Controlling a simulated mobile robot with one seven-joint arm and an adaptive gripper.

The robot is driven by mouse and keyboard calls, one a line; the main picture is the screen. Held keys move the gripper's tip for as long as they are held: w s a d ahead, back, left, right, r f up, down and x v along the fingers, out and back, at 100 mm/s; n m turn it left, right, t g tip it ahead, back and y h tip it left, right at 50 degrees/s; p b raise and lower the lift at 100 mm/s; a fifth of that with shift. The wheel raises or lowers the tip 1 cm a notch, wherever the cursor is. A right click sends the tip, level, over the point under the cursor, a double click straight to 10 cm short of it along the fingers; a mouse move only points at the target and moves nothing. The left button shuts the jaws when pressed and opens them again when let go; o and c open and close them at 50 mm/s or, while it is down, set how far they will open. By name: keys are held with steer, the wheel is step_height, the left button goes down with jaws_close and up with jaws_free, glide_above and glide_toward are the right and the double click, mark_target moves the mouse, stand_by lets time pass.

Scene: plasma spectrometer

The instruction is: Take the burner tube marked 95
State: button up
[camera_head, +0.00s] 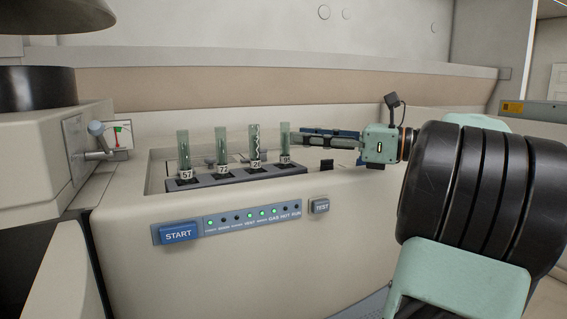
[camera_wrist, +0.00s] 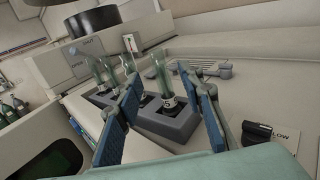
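Several greenish glass burner tubes stand upright in a dark grey rack on the instrument's top. The rightmost tube (camera_head: 285,134) has a small label, partly legible and possibly 95. The others read about 57 (camera_head: 183,148), 72 (camera_head: 222,146) and 20 (camera_head: 255,143); the last has a white zigzag mark. My gripper (camera_head: 301,136) is level, just right of the rightmost tube, with its fingers pointing left at it. In the wrist view, my gripper (camera_wrist: 168,90) is open, and the nearest tube (camera_wrist: 162,76) stands between the blue fingers' tips, with no clear contact.
The rack (camera_head: 240,174) sits behind a front panel with a blue START button (camera_head: 178,234), green lights and a TEST button (camera_head: 320,206). A black switch (camera_wrist: 256,132) is right of the rack. A lever and gauge (camera_head: 97,138) stand at left. A raised wall runs behind.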

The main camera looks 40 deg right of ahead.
mark_target(285, 166)
steer(key=x, duration=0.5)
steer(key=shift+w+f+p, duration=0.15)
steer(key=shift+f+p, duration=0.2)
steer(key=shift+p, duration=0.05)
jaws_close()
